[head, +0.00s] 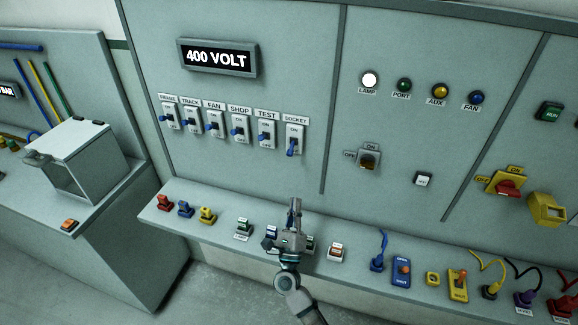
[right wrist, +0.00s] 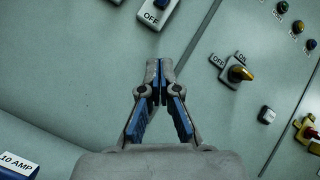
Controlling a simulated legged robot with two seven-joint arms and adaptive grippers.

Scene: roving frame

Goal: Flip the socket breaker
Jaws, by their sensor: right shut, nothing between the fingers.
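The socket breaker (head: 294,139) is the rightmost switch in a row of labelled breakers on the upright grey panel, below the 400 VOLT display. Its blue lever (head: 291,148) appears to point down, toward OFF. In the right wrist view the rightmost breaker (right wrist: 155,14) is cut off by the top edge, with its OFF mark and part of a blue lever showing. My right gripper (head: 295,205) is shut and empty, below the socket breaker and apart from it. Its closed fingertips (right wrist: 159,66) point up toward that breaker. My left gripper is out of view.
The test breaker (head: 265,133) stands close on the left of the socket breaker. A rotary switch (head: 368,160) is to the right. A sloped ledge (head: 205,228) with several buttons and plugs runs below. The panel between gripper and breaker is clear.

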